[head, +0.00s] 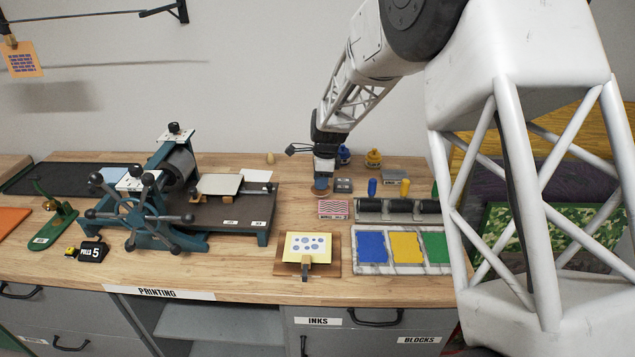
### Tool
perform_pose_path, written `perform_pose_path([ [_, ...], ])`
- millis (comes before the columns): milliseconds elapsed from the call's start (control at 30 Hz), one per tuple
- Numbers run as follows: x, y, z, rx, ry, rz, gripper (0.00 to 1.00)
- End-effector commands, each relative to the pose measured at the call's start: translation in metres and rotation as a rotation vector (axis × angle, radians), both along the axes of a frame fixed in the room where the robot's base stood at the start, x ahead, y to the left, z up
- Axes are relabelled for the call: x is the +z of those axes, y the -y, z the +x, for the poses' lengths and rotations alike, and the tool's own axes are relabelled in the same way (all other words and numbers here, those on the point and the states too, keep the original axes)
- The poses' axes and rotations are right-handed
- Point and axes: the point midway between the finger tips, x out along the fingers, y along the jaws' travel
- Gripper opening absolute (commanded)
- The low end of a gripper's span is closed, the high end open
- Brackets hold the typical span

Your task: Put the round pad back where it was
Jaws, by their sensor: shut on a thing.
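My gripper (323,172) points down over the back middle of the wooden bench. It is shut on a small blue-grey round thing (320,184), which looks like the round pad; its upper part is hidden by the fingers. The pad is at or just above the bench top; I cannot tell whether it touches. A small dark block (343,185) stands close to its right. A pink-and-white striped block (333,208) lies in front of it.
An ink slab (403,268) with blue, yellow and green patches lies in front, below a rack of rollers (398,210). A board (334,268) with a dotted yellow card (308,246) lies nearby. The printing press (170,205) stands left. Bare bench (288,205) lies between press and gripper.

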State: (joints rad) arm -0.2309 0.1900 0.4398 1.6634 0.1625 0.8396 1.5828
Motion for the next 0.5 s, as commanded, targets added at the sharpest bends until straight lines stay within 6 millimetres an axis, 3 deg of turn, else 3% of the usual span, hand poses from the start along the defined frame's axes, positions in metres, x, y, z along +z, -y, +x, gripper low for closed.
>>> perform_pose_path([
  [233, -0.003, -0.008, 0.031, 0.0, 0.0, 0.0, 0.1],
  [500, -0.004, -0.011, 0.042, 0.0, 0.0, 0.0, 0.1],
])
